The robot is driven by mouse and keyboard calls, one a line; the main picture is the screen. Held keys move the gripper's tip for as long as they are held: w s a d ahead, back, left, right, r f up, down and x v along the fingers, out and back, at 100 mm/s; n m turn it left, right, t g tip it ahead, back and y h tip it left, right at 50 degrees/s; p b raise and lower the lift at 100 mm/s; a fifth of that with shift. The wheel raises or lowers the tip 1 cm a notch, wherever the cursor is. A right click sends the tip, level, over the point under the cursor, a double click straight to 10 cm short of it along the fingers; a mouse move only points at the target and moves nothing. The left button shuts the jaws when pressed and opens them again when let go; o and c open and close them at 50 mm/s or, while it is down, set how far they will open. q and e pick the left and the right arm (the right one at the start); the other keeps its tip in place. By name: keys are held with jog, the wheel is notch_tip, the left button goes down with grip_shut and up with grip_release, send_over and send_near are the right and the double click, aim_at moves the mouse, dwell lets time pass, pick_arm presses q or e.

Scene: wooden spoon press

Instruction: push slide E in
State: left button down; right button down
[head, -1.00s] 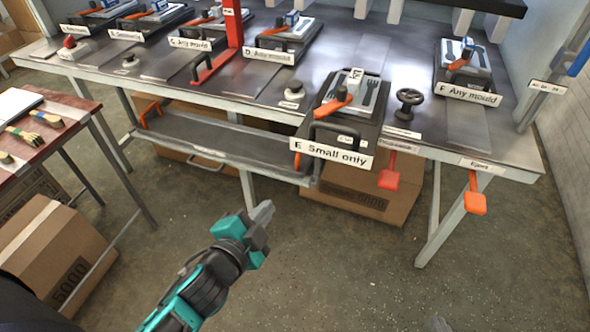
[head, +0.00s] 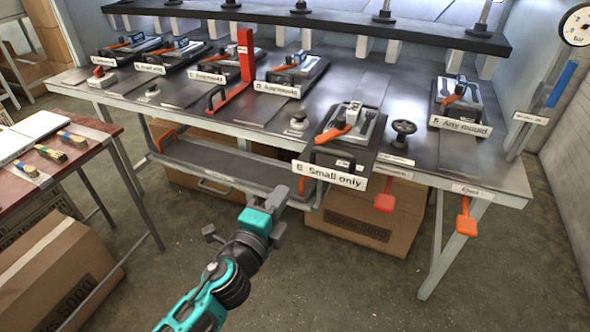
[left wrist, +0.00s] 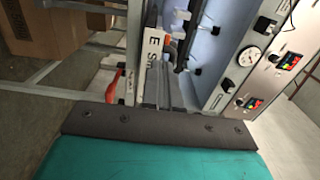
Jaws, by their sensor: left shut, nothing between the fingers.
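Slide E (head: 322,160) carries a white plate reading "E Small only" (head: 331,175) and sticks out past the bench's front edge, unlike the other slides. A dark handle stands at its front, and a mould with an orange lever (head: 334,133) sits on it. My left gripper (head: 279,198) is shut and empty, in front of and below slide E, left of its plate and apart from it. In the left wrist view, part of the E plate (left wrist: 153,50) shows sideways beyond my gripper body. My right gripper is not in view.
Other labelled slides sit back on the bench, such as slide F (head: 460,105). A grey shelf (head: 225,168) runs below the bench, with cardboard boxes (head: 355,222) underneath.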

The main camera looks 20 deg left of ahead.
aim_at(301, 164)
pick_arm(q)
jog(key=w, duration=0.7)
jog(key=shift+d, duration=0.15)
jog(key=shift+w, duration=0.55)
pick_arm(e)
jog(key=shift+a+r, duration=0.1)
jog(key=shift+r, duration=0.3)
pick_arm(q)
jog(key=shift+w, duration=0.15)
